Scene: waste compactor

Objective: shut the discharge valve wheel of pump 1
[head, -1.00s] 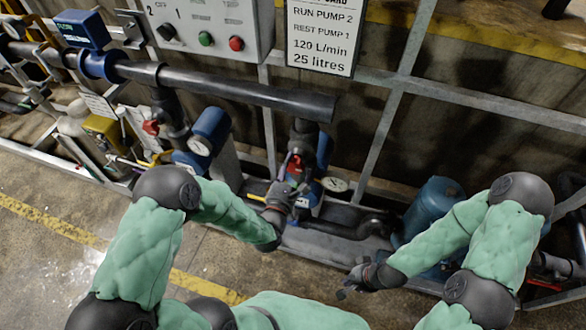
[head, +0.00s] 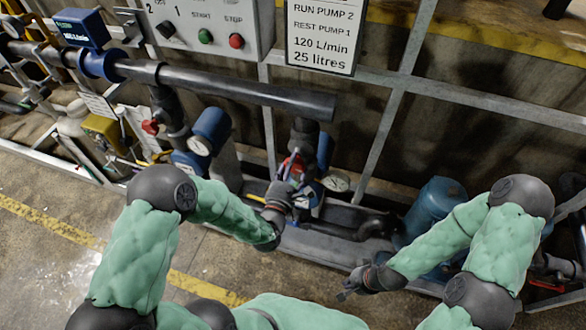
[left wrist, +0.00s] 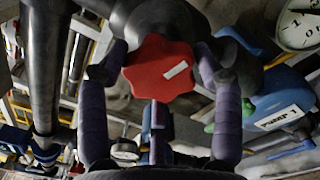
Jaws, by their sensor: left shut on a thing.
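The red valve wheel (left wrist: 148,72) with a white mark fills the middle of the left wrist view. A blue pump body labelled PUMP 1 (left wrist: 283,115) is beside it at the right. My left gripper (left wrist: 160,68) is shut on the wheel, with one finger at each side of its rim. In the head view the wheel (head: 291,166) is partly hidden by my left gripper (head: 286,178), under the end of the dark pipe. My right gripper (head: 349,288) is low and apart from the valve; whether its fingers are open is too small to tell.
A dark horizontal pipe (head: 230,88) runs above the valve. Another red valve handle (head: 150,127) and a gauge (head: 199,145) are to the left. A blue tank (head: 433,210) stands near my right arm. A board (head: 322,35) reads RUN PUMP 2, REST PUMP 1.

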